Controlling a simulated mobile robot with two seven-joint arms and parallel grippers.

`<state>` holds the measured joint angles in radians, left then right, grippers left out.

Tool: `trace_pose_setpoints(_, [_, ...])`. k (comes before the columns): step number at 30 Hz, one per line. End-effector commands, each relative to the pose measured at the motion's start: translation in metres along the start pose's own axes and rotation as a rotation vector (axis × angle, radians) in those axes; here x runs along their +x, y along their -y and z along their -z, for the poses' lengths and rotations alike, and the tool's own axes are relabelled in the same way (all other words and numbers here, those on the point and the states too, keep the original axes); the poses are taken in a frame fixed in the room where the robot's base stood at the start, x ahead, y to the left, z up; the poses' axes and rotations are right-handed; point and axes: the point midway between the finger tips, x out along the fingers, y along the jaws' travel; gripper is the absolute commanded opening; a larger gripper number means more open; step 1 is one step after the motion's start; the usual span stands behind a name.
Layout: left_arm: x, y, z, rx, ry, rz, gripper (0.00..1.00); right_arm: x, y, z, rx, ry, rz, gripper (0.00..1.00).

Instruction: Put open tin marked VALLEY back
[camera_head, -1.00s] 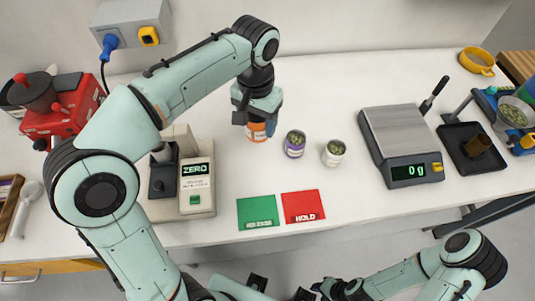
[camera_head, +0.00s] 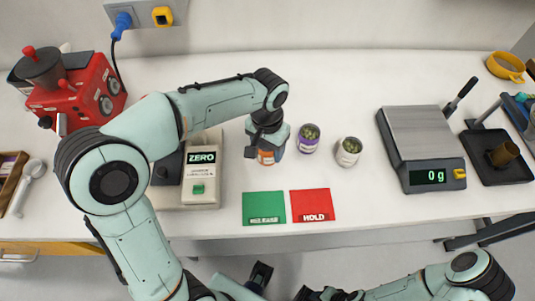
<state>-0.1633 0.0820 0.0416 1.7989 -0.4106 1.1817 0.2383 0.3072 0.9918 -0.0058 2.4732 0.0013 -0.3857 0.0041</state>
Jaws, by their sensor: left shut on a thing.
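My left gripper (camera_head: 268,146) points down at the worktop, left of the two other tins. It is shut on an orange-and-white tin (camera_head: 265,157), mostly hidden by the fingers. I cannot read its label or tell whether its base touches the worktop. No lettering is legible on any tin. My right gripper (camera_head: 312,294) is partly visible at the bottom edge, and its jaws are unclear.
A green card (camera_head: 264,207) and a red HOLD card (camera_head: 312,204) lie at the front edge. A ZERO instrument (camera_head: 200,190) stands left, a scale (camera_head: 420,145) reading 0 g stands right. A red grinder (camera_head: 75,95) is at the back left. The worktop behind the tins is clear.

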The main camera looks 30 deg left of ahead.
Motion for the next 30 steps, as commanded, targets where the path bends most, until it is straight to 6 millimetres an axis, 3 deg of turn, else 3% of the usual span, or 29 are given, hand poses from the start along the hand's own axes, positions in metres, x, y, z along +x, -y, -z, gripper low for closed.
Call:
trace_pose_setpoints(6, [0.032, 0.0, -0.001, 0.0, 0.005, 0.0, 0.06, 0.005, -0.002, -0.001, 0.001, 0.002, -0.001, 0.43])
trace_pose_setpoints(19, [0.038, 0.0, -0.001, 0.0, 0.002, 0.0, 0.06, 0.008, -0.003, -0.001, 0.001, 0.003, -0.001, 0.43])
trace_pose_setpoints(20, [0.037, 0.0, -0.001, 0.0, 0.003, 0.0, 0.67, 0.008, -0.003, -0.001, 0.001, 0.003, -0.001, 0.43])
trace_pose_setpoints(21, [0.037, 0.0, -0.001, 0.0, 0.003, 0.0, 0.8, 0.007, -0.003, -0.001, 0.001, 0.003, -0.001, 0.43])
trace_pose_setpoints(22, [0.037, 0.0, -0.001, 0.0, 0.003, 0.0, 0.85, 0.007, -0.003, -0.001, 0.001, 0.003, -0.001, 0.43])
trace_pose_setpoints(30, [0.037, 0.0, -0.001, 0.0, 0.003, 0.0, 0.86, 0.007, -0.003, -0.001, 0.001, 0.003, -0.001, 0.43])
